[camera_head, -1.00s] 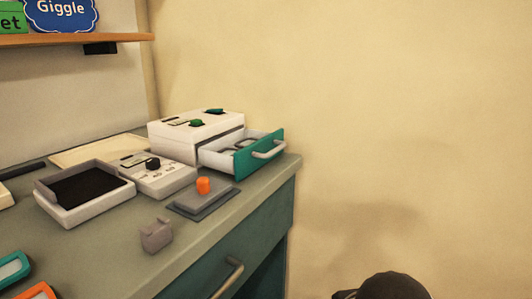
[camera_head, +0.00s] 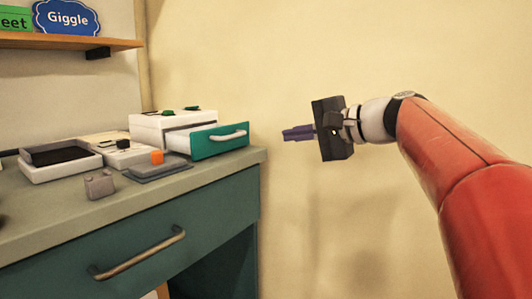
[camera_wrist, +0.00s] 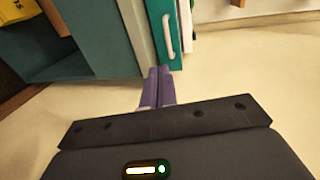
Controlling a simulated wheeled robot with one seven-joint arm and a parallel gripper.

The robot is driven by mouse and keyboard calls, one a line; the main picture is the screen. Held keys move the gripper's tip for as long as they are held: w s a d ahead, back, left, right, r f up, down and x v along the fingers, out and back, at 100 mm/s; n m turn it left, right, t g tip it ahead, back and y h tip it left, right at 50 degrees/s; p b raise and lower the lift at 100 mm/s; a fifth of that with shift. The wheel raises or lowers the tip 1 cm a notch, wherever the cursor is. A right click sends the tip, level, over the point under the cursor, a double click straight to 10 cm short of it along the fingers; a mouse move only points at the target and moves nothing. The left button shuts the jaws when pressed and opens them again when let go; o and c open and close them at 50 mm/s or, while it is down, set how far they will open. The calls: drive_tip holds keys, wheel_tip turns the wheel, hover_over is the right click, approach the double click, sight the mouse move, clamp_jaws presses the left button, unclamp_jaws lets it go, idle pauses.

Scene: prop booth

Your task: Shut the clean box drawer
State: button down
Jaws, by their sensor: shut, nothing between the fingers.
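The clean box (camera_head: 150,127) is a white box with green parts on top, at the back right end of the counter in the head view. Its drawer (camera_head: 205,143) has a teal front and a pale curved handle (camera_head: 230,136), and it stands pulled out. In the wrist view the teal drawer front (camera_wrist: 158,22) and its handle (camera_wrist: 167,36) show at the top. My gripper (camera_head: 286,134) is shut and empty, with purple fingers. It is in the air right of the drawer front, apart from it. The fingers also show in the wrist view (camera_wrist: 158,72).
The counter (camera_head: 190,180) has a teal drawer with a metal handle (camera_head: 140,255) below. On top are a grey tray (camera_head: 60,160), a grey pad (camera_head: 150,172) with an orange block (camera_head: 157,157) and a small grey piece (camera_head: 100,186). Right of the counter is open.

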approach(235, 136)
drive_tip(key=shift+y, duration=0.3)
drive_tip(key=x, duration=0.3)
drive_tip(key=p+x, duration=0.1)
drive_tip(key=x, duration=0.3)
drive_tip(key=shift+d+f, duration=0.15)
drive_tip(key=shift+f, duration=0.1)
drive_tip(key=shift+w, duration=0.1)
drive_tip(key=w+a+p, duration=0.2)
drive_tip(key=a, duration=0.1)
drive_tip(key=w+a+p, duration=0.4)
drive_tip(key=a, duration=0.1)
drive_tip(key=shift+w+a+r, duration=0.2)
drive_tip(key=shift+w+a, duration=0.1)
drive_tip(key=shift+a, duration=0.05)
drive_tip(key=shift+w+a+f, duration=0.1)
drive_tip(key=shift+w+a, duration=0.05)
drive_tip(key=shift+a, duration=0.05)
